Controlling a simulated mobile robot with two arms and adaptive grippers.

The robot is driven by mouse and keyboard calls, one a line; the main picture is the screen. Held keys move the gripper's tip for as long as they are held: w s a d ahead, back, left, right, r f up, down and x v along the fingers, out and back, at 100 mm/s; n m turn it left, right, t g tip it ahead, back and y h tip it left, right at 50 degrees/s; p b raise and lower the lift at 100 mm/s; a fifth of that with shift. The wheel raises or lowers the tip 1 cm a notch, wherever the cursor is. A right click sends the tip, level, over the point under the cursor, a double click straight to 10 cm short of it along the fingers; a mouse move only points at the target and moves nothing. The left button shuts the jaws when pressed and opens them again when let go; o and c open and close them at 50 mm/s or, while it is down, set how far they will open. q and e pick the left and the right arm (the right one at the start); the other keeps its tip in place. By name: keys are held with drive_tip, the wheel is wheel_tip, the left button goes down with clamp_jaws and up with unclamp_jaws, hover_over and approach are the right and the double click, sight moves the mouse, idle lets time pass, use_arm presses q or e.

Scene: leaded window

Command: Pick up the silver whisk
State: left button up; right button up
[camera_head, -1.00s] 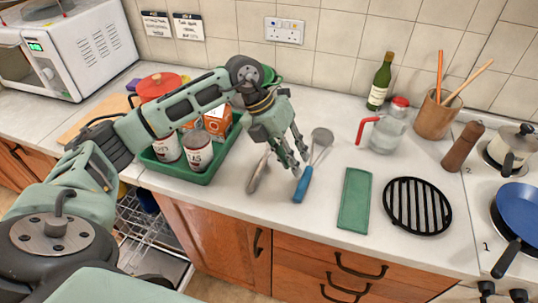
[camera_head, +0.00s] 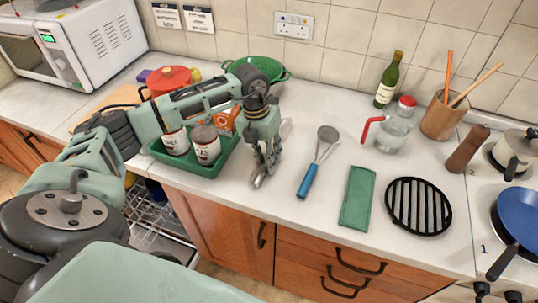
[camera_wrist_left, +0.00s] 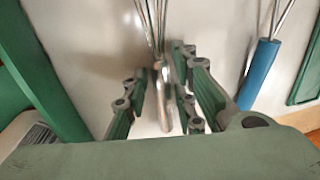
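The silver whisk (camera_head: 286,130) lies on the white worktop, to the right of the green tray. My left gripper (camera_head: 264,166) points down over its handle and hides much of it in the head view. In the left wrist view the metal handle (camera_wrist_left: 164,100) runs between the two fingers of my left gripper (camera_wrist_left: 163,104), with the wires reaching away at the top. The fingers are apart, with gaps visible beside the handle. My right gripper is in neither view.
A blue-handled utensil (camera_head: 308,181) lies just right of the whisk. The green tray (camera_head: 207,169) with cans is close on the left. A glass jug (camera_head: 393,133) stands behind.

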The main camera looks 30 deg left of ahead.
use_arm(q)
drive_tip(key=shift+c, duration=0.3)
clamp_jaws()
drive_tip(key=shift+r, duration=0.1)
